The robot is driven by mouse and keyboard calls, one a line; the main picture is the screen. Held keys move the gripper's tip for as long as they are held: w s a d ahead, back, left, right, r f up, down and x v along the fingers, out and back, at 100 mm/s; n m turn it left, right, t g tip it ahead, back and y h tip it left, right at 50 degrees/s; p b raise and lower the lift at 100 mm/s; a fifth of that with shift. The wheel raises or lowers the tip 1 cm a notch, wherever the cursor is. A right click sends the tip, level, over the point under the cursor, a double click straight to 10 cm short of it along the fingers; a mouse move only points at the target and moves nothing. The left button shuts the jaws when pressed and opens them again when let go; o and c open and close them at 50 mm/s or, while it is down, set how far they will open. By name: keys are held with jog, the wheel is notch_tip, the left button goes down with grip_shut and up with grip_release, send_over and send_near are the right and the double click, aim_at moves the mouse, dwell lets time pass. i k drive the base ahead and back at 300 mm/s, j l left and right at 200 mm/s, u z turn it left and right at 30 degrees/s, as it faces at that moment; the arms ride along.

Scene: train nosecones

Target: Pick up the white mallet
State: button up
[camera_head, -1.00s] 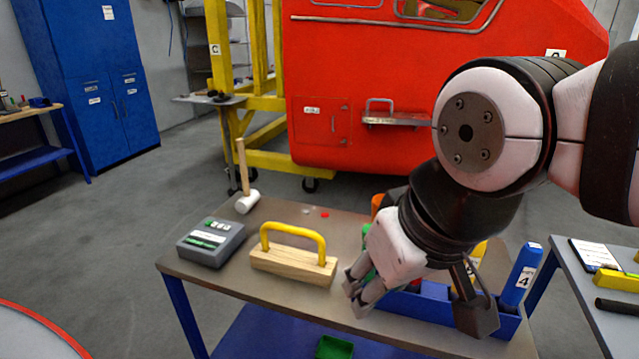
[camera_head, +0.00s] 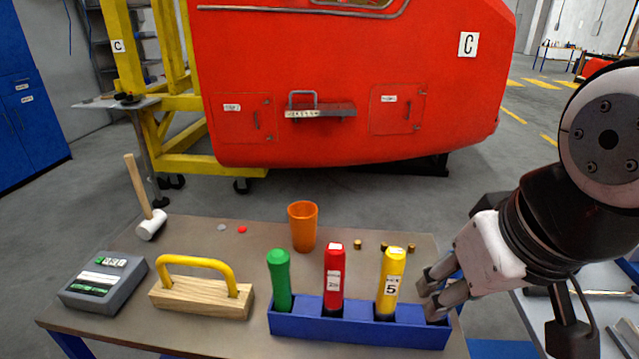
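The white mallet (camera_head: 151,224) stands at the far left corner of the table (camera_head: 200,233). Its white head rests on the tabletop and its wooden handle points up, leaning a little to the left. My gripper (camera_head: 492,314) is at the right end of the table, beside the blue rack, far to the right of the mallet. Its fingers are spread apart. I see nothing between them, though the rack's right end is partly hidden behind one finger.
A grey box (camera_head: 103,283) and a wooden block with a yellow handle (camera_head: 202,293) stand in front of the mallet. A blue rack (camera_head: 350,331) holds green, red and yellow tools. An orange cup (camera_head: 303,226) stands behind it. A red train nosecone (camera_head: 350,60) fills the background.

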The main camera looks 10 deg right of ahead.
aim_at(153, 221)
jog(key=i+j+u, duration=0.1)
jog(key=i+j, duration=0.2)
jog(key=j, duration=0.25)
jog(key=i+j, duration=0.35)
jog(key=j, duration=0.2)
jog(key=i+j+u, duration=0.15)
jog(key=i+j, duration=0.2)
jog(key=j, duration=0.15)
jog(key=i, duration=0.3)
